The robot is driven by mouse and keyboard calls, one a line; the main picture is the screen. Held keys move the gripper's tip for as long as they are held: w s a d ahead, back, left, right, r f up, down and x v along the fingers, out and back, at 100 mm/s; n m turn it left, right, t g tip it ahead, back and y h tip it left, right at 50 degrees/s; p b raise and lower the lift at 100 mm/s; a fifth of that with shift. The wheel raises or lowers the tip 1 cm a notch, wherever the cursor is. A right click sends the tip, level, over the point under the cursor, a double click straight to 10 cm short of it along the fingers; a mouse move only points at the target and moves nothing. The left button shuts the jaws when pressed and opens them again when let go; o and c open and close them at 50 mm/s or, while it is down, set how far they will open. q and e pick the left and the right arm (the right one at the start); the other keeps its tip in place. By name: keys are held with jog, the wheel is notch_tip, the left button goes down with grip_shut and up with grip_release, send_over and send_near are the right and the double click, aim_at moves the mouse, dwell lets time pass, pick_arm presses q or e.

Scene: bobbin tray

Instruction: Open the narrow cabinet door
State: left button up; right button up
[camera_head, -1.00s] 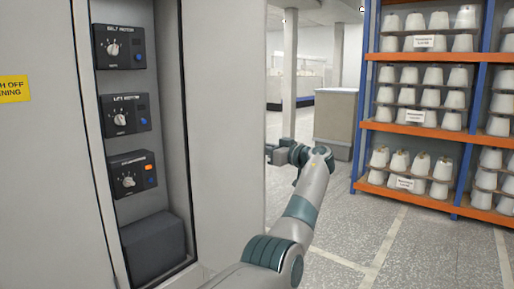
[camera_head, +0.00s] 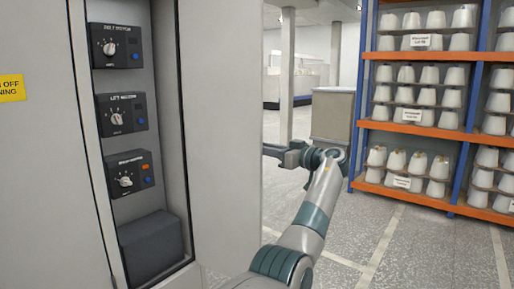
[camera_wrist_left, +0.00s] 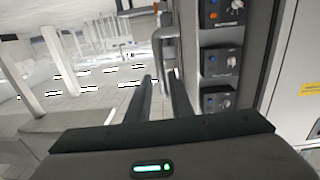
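The narrow cabinet door (camera_head: 218,130) stands swung out to the right of the cabinet opening in the head view. Its outer face is hidden there. My left gripper (camera_head: 268,150) is just past the door's free edge, partly hidden by it. In the left wrist view the two dark fingers of my left gripper (camera_wrist_left: 160,85) are apart, with pale floor showing between them. A grey bar handle (camera_wrist_left: 166,48) shows at and beyond the fingertips, beside the door's edge. I cannot tell whether a finger touches it. My right gripper is in neither view.
Inside the cabinet are several dark switch boxes (camera_head: 123,112) with knobs and a dark block (camera_head: 155,246) at the bottom. A blue and orange rack (camera_head: 420,130) of white bobbins stands at the right. The floor (camera_head: 400,245) before it is clear.

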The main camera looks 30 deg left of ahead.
pick_arm(q)
jog(key=s+d, duration=0.2)
jog(key=d, duration=1)
jog(key=shift+s+d, duration=0.15)
jog(key=shift+d, duration=0.05)
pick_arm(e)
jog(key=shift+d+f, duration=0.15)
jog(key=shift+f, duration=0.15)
pick_arm(q)
jog(key=shift+f, duration=0.1)
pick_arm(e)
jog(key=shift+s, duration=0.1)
